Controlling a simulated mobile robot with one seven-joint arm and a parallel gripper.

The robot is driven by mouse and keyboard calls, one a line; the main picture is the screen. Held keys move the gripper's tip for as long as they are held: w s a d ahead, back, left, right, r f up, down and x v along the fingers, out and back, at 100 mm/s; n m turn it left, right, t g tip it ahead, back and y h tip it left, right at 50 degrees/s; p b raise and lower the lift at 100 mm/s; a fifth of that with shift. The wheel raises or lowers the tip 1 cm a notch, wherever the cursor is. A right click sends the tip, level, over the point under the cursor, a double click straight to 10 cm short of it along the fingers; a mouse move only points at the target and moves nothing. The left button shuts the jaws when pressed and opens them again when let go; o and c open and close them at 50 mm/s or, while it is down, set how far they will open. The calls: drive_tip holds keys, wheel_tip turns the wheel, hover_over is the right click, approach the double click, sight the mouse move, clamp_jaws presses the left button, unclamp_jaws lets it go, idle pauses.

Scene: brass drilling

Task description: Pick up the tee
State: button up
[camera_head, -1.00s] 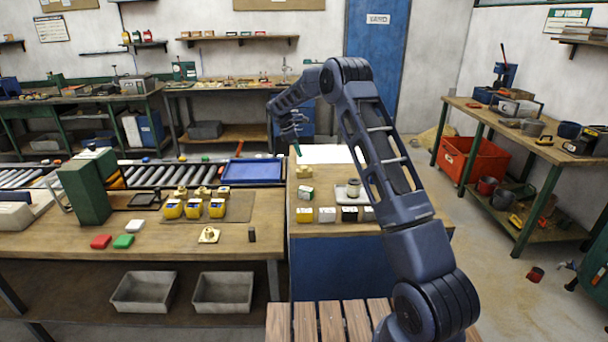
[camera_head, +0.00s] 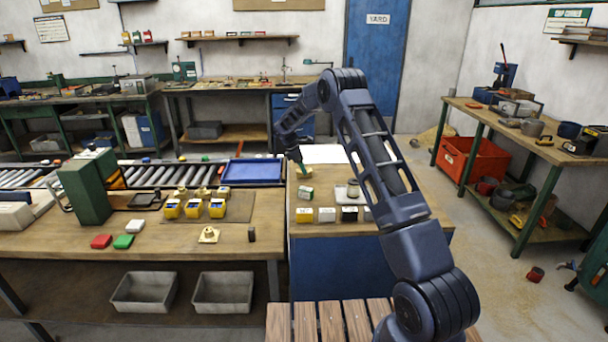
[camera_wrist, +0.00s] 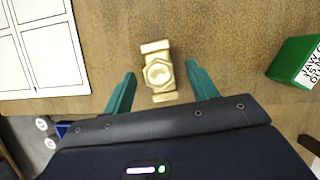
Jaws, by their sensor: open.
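The tee is a brass fitting with a hexagonal middle and two wider ends, lying on the wooden bench top in the wrist view (camera_wrist: 157,72). My gripper (camera_wrist: 158,80) is open, with one green finger on each side of the tee. Both fingers stand apart from it, with gaps left and right. In the head view the tee (camera_head: 303,173) is small and partly hidden by my gripper (camera_head: 302,165), which is just above it at the far left of the blue-fronted bench.
A green and white box (camera_wrist: 298,62) lies to the right of the tee. A white sheet with printed boxes (camera_wrist: 40,48) lies to the left. Several small boxes (camera_head: 327,214) and a round metal part (camera_head: 352,189) stand nearer on the same bench.

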drive_tip(key=shift+x, duration=1.05)
drive_tip(key=shift+c, duration=0.5)
clamp_jaws()
drive_tip(key=shift+r, duration=0.1)
